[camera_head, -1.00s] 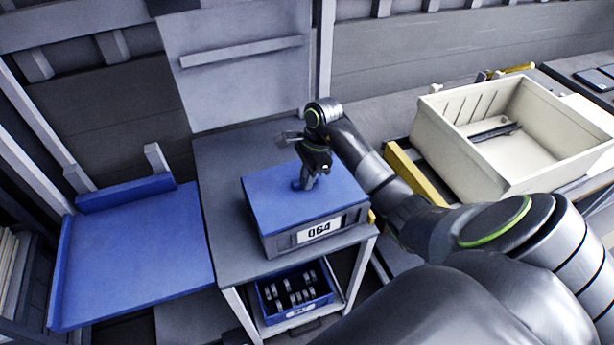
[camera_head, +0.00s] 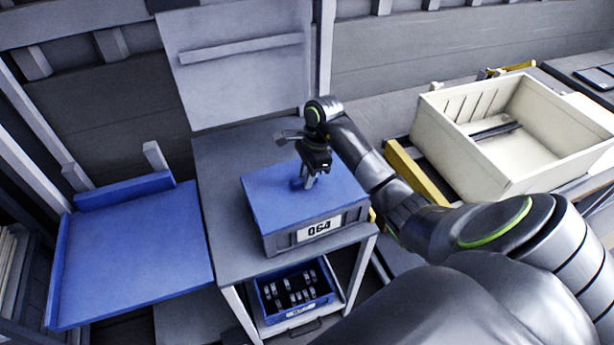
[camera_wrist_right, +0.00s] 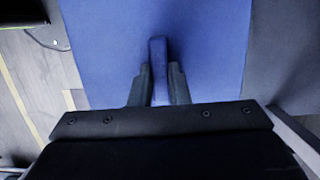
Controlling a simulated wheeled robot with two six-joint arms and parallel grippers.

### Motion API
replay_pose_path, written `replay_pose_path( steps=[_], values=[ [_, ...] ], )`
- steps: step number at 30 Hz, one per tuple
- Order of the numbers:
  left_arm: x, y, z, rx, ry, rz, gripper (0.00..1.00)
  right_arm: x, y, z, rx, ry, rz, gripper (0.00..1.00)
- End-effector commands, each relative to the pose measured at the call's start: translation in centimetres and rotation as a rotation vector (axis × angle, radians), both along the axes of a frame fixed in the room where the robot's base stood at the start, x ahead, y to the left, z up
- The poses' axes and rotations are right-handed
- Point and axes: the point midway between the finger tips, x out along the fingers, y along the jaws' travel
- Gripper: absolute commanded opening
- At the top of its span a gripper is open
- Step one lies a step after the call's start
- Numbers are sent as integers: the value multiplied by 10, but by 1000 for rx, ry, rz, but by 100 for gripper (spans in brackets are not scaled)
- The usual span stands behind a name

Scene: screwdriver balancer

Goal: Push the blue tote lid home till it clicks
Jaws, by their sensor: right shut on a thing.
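The blue tote lid (camera_head: 270,203) lies on top of the grey tote (camera_head: 290,240) labelled 064, which stands on a grey table. I cannot tell from here whether the lid is fully seated. My right gripper (camera_head: 309,181) points down over the middle of the lid and is shut on the lid's upright blue handle (camera_head: 296,184). In the right wrist view the two dark fingers (camera_wrist_right: 158,88) sit on either side of the blue handle (camera_wrist_right: 158,60), with the flat lid (camera_wrist_right: 100,40) below. My left gripper is not in view.
A blue bin (camera_head: 266,304) with several small parts sits on the shelf below the table (camera_head: 222,185). A flat blue platform (camera_head: 135,260) is at the left. A cream crate (camera_head: 460,155) stands at the right behind a yellow bar (camera_head: 415,172). The table's left side is clear.

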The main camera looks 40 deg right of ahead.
Motion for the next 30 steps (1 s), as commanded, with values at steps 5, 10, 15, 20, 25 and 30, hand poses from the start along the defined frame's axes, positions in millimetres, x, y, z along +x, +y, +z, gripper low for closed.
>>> replay_pose_path(
  steps=[5, 10, 15, 20, 25, 30],
  values=[
    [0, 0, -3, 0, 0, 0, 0, -1, 0, -2, 2, 3, 0, 0],
    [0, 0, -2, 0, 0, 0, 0, -1, 0, -2, 2, 4, 0, 18],
    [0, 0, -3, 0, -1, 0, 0, -1, 0, -2, 2, 4, 0, 41],
    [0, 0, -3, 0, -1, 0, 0, -1, 0, -2, 1, 3, 0, 41],
    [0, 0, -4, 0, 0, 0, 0, -1, -1, 1, 0, 2, -1, 41],
    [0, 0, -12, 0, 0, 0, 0, -1, -6, 22, -3, -3, 0, 41]
  ],
)
